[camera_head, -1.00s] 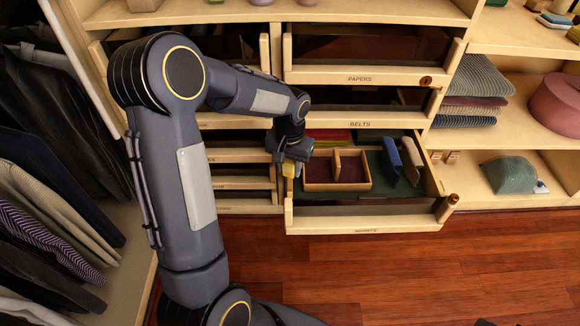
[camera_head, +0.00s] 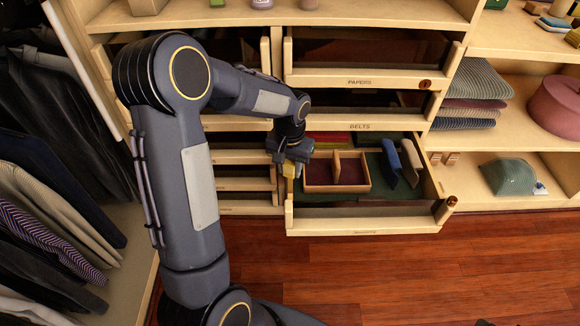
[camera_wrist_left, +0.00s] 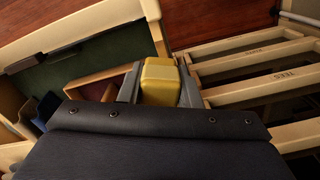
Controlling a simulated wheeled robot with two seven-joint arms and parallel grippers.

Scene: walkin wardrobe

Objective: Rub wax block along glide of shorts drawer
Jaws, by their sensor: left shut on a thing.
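The shorts drawer (camera_head: 360,220) is pulled out at the bottom of the right stack, its label small on the front. My left gripper (camera_head: 290,168) is at the drawer's left side. It is shut on the yellow wax block (camera_wrist_left: 160,80), which sits between both fingers in the left wrist view. In the head view the gripper and arm mostly hide the block. The left glide is largely hidden behind the gripper, so I cannot tell whether the block touches it. My right gripper is not in view.
Inside the drawer are a divided wooden tray (camera_head: 337,186) and upright folded cloths (camera_head: 391,163). The papers drawer (camera_head: 365,77) and belts drawer (camera_head: 355,123) are above. Hanging clothes (camera_head: 45,190) are at left, shelves with folded garments (camera_head: 468,110) at right.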

